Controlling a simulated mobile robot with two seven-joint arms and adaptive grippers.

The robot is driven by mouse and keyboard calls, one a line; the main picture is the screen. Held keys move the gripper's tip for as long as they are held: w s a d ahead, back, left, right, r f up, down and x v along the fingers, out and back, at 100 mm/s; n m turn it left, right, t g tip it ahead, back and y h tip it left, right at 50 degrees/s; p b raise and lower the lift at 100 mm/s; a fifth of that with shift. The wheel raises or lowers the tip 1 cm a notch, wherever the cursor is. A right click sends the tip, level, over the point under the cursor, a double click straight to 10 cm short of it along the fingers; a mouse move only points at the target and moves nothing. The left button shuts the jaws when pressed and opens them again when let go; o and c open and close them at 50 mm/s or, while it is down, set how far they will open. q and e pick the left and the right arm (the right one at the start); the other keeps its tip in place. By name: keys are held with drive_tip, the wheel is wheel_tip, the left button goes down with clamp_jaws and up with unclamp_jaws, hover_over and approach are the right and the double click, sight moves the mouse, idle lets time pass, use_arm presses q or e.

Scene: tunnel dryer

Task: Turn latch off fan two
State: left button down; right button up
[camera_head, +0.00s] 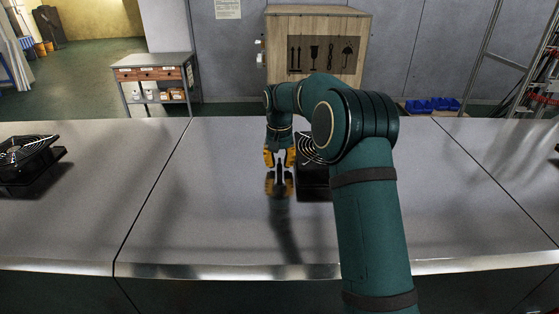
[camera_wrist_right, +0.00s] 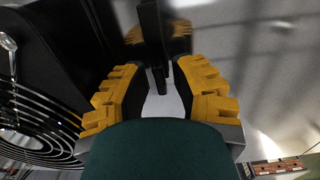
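A black fan (camera_head: 313,180) with a round wire grille stands on the metal bench, partly hidden behind my right arm. In the wrist view its ringed grille (camera_wrist_right: 35,125) and black housing fill the left side. A small silver lever with a rounded end (camera_wrist_right: 9,45) shows at the left edge there; it may be the latch. My right gripper (camera_head: 280,160) points down just left of this fan, its yellow fingers apart. A dark upright piece (camera_wrist_right: 155,45) shows beyond the fingertips; I cannot tell what it is. My left gripper is out of view.
Another black fan (camera_head: 28,160) stands at the bench's left end. The bench (camera_head: 190,225) is clear between the fans and reflects the gripper. Behind it are a wooden crate (camera_head: 318,24), a small shelf table (camera_head: 153,74) and blue bins (camera_head: 432,105).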

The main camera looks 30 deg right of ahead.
sight(280, 161)
drive_tip(key=shift+o, duration=0.4)
drive_tip(key=shift+r, duration=0.1)
drive_tip(key=shift+w+r, duration=0.1)
drive_tip(key=shift+r, duration=0.15)
wheel_tip(280, 161, up, 11)
drive_tip(key=shift+r, duration=0.2)
idle(0.4)
